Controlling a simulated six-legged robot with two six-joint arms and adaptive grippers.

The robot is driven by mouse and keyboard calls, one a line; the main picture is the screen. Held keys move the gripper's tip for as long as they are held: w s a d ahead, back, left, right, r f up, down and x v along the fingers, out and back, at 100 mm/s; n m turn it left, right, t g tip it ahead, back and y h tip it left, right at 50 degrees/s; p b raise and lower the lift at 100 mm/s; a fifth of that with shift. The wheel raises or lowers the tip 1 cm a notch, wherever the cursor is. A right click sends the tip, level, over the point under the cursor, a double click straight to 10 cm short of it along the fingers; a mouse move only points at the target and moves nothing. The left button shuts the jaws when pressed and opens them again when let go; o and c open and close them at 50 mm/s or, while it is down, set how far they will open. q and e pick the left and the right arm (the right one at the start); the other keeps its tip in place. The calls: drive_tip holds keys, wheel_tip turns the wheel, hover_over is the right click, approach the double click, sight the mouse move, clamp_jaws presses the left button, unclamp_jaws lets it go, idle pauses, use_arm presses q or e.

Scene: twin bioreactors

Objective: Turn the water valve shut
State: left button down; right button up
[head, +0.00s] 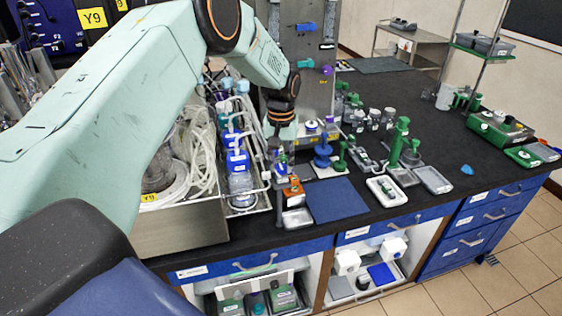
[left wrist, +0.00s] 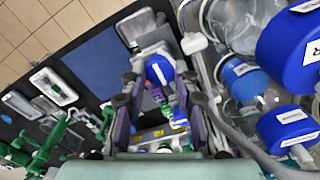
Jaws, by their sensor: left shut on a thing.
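My left gripper (head: 279,158) reaches down at the front edge of the bench, beside the bottle rack. In the left wrist view my left gripper (left wrist: 159,85) has its two dark fingers on either side of a rounded blue knob, which I take to be the water valve (left wrist: 159,69). The fingers are closed on it. A pale body shows just beyond the knob. In the head view the fingers and arm largely cover the valve, so its turn angle cannot be told. My right gripper is not in view.
A rack of blue-capped bottles (head: 239,182) stands close to the left of the gripper. An orange block (head: 293,191) and small metal tray (head: 297,218) sit at the bench front. A dark blue mat (head: 338,200) lies bare to the right, then a white tray (head: 387,190).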

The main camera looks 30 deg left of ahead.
use_arm(q)
drive_tip(key=m, duration=0.8)
drive_tip(key=shift+m, duration=0.4)
drive_tip(key=m, duration=0.4)
drive_tip(key=shift+m, duration=0.3)
drive_tip(key=shift+r+m, duration=0.1)
drive_tip(key=shift+m, duration=1.9)
drive_tip(key=shift+w, duration=0.1)
drive_tip(key=c, duration=1.4)
unclamp_jaws()
drive_tip(key=shift+c, duration=0.2)
drive_tip(key=o, duration=0.4)
